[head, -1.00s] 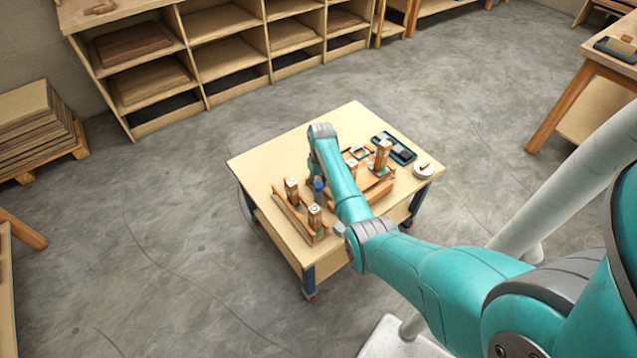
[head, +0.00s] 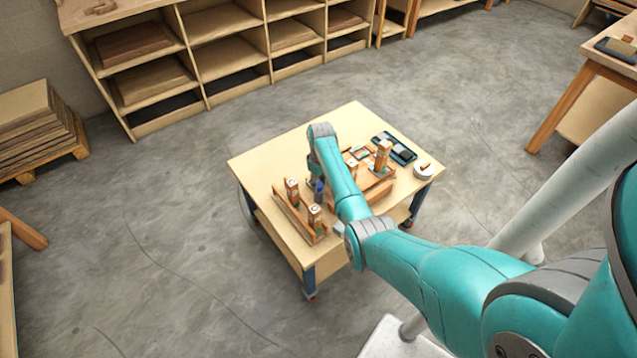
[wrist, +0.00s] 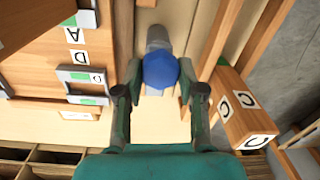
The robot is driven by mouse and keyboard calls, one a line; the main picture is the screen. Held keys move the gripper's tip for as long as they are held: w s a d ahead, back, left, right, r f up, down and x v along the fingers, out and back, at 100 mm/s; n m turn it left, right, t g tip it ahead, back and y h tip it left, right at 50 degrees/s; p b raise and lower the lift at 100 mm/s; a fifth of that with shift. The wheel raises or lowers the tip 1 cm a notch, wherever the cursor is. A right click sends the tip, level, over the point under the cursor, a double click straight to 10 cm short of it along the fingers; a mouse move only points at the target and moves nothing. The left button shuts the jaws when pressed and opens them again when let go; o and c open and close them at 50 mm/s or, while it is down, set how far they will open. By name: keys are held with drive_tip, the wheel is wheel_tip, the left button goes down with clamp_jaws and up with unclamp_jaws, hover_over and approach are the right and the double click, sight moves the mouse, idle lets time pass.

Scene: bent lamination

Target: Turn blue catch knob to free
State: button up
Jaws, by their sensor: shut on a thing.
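The blue catch knob (wrist: 160,70) is round and sits between the fingertips of my gripper (wrist: 160,84) in the wrist view. The gripper is shut on the knob, one finger on each side. A grey shaft or bar extends behind the knob, away from the gripper. In the head view, a small blue piece (head: 319,187) shows beside my arm over the table; the fingertips there are hidden by the arm.
A wooden block marked C (wrist: 243,115) stands close to the right finger. A panel with A and D labels and grey latches (wrist: 80,80) is at left. On the cart table (head: 262,160) stand other wooden posts, a dark tray (head: 395,148) and a white round item (head: 423,170).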

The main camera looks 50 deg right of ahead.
sight(319, 183)
drive_tip(key=o, duration=1.1)
drive_tip(key=shift+o, duration=0.2)
wheel_tip(319, 183, up, 12)
drive_tip(key=shift+d, duration=0.25)
